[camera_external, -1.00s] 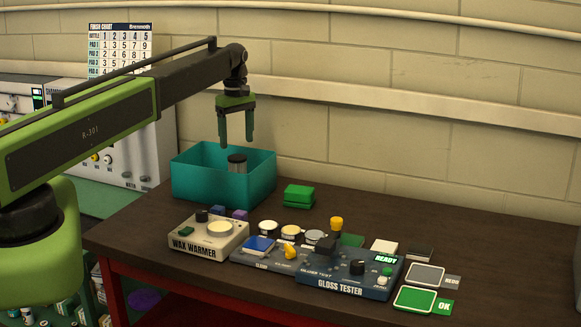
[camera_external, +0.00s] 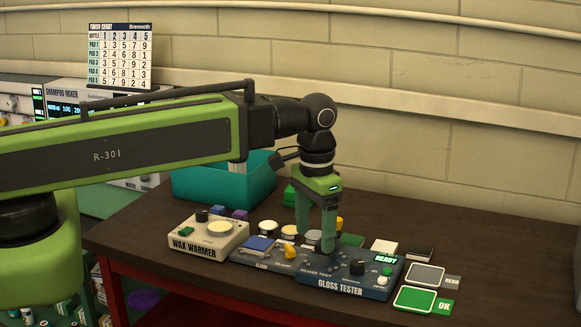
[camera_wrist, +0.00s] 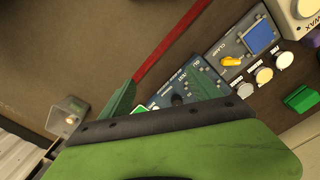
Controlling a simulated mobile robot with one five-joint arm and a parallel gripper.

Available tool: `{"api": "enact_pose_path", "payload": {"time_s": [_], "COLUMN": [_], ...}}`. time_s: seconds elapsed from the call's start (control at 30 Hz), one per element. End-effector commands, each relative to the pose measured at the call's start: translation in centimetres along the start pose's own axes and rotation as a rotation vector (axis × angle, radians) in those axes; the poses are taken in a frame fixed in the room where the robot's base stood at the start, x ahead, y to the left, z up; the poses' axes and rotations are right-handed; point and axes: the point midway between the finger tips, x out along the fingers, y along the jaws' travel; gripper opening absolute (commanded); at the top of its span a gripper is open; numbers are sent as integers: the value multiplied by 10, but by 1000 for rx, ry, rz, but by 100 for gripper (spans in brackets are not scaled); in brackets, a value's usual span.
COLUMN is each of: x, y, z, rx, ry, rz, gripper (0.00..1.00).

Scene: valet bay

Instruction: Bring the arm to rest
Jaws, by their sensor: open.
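My green gripper (camera_external: 316,238) hangs pointing down over the left part of the gloss tester (camera_external: 335,289). Its fingers are apart and I see nothing held between them. One fingertip overlaps the dark part on the tester's back left, and I cannot tell whether they touch. In the wrist view the two fingers (camera_wrist: 163,98) are spread, with the tester's blue panel (camera_wrist: 174,88) beyond them. My arm reaches across from the left, in front of the teal bin.
The teal bin (camera_external: 200,186) stands at the back left. The wax warmer (camera_external: 195,250) and a panel with a yellow knob (camera_external: 290,250) sit left of the tester. The green OK pad (camera_external: 414,299) and grey REDO pad (camera_external: 425,274) lie right. The table's far right is clear.

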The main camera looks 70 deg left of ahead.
Motion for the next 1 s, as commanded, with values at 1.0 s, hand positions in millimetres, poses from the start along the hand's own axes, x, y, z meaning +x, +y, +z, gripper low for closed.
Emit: {"api": "enact_pose_path", "payload": {"time_s": [1.0], "x": [111], "y": [36], "z": [32], "rx": [169], "ry": [0], "rz": [0], "gripper": [72]}}
